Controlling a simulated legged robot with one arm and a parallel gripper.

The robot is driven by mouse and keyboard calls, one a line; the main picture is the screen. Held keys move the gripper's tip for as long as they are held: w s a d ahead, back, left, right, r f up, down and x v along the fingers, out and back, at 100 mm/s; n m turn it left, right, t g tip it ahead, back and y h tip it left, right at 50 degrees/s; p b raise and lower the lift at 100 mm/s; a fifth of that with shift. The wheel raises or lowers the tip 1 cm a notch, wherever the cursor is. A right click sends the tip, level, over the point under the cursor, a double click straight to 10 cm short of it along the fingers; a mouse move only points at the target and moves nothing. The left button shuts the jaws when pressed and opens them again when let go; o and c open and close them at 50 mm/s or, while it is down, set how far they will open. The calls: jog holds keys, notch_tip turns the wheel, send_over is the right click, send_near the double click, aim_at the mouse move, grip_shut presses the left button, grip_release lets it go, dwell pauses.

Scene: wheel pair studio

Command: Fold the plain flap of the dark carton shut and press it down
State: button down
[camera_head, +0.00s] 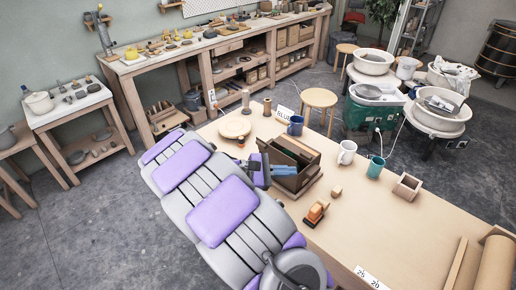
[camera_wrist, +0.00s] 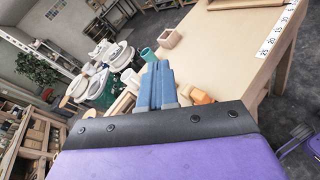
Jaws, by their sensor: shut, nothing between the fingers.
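The dark carton (camera_head: 303,182) stands on the wooden table in the head view, just beyond the end of my arm. Its top looks at least partly open, with dark brown flap panels (camera_head: 287,147) raised toward the back. I cannot tell which flap is the plain one. My gripper (camera_head: 296,170) reaches in from the left, its blue fingers over the carton's near left part. Whether they touch it is unclear. In the wrist view the blue fingers (camera_wrist: 157,72) are together and empty. The carton cannot be made out clearly there.
A small wooden cube (camera_head: 336,190), an orange tool (camera_head: 316,212) and an open wooden box (camera_head: 407,187) are nearby. The table's front right is mostly clear.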

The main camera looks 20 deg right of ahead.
jog(key=w+a+f+n+t+h+p, duration=0.1)
jog(key=w+a+f+n+t+h, duration=0.4)
jog(key=w+a, duration=0.5)
jog(key=n+t+y, duration=0.1)
jog(key=n+t, duration=0.5)
jog(key=n, duration=0.1)
send_near(259, 145)
jog(key=b+x, duration=0.1)
jog(key=x, duration=0.5)
jog(key=shift+r, duration=0.1)
